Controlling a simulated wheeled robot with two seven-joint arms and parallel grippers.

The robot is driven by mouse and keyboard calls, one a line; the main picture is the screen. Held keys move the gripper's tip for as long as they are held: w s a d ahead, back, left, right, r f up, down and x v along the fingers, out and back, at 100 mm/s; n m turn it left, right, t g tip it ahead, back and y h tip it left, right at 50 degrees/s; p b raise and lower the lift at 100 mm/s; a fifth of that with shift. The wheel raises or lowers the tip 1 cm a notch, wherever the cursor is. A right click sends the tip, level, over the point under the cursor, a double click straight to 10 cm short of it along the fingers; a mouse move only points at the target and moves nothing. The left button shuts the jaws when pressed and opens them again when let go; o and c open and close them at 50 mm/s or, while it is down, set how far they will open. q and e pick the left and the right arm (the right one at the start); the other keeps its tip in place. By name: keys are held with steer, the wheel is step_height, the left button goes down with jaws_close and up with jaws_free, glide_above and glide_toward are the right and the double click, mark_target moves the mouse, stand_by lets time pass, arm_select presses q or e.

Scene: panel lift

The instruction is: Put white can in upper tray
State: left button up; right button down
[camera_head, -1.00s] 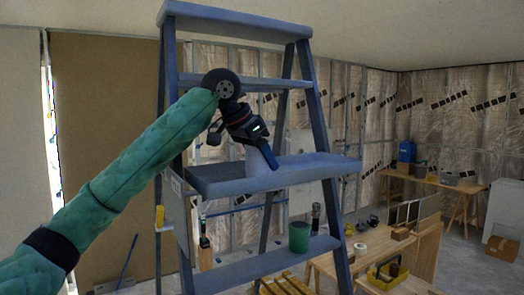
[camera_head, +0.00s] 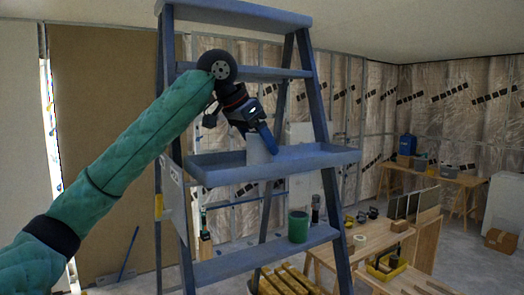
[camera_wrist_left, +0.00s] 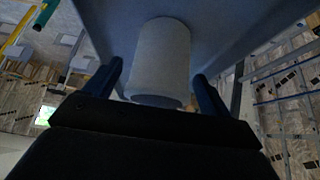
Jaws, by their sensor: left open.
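The white can (camera_head: 257,149) stands upright in the blue upper tray (camera_head: 215,172) of the stepladder, near its middle. My left gripper (camera_head: 268,140) is open at the can, coming from above left, with a dark blue finger beside the can in the head view. In the left wrist view the can (camera_wrist_left: 161,58) lies between the two open fingers (camera_wrist_left: 158,90), with gaps visible beside it. The can's base is partly hidden by the tray rim in the head view. My right gripper is not in view.
A green can (camera_head: 298,226) stands on the lower tray (camera_head: 250,262). The ladder's top step (camera_head: 235,15) is above my gripper, and its blue side rails flank the trays. A wooden workbench (camera_head: 370,245) with tools stands behind at right. The upper tray's right end is clear.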

arm_select(q)
steer(key=b+v, duration=0.2)
steer(key=v, duration=0.4)
steer(key=shift+s+a+r+b, duration=0.15)
steer(key=shift+b, duration=0.25)
steer(key=b+v, duration=0.1)
steer(key=v, duration=0.3)
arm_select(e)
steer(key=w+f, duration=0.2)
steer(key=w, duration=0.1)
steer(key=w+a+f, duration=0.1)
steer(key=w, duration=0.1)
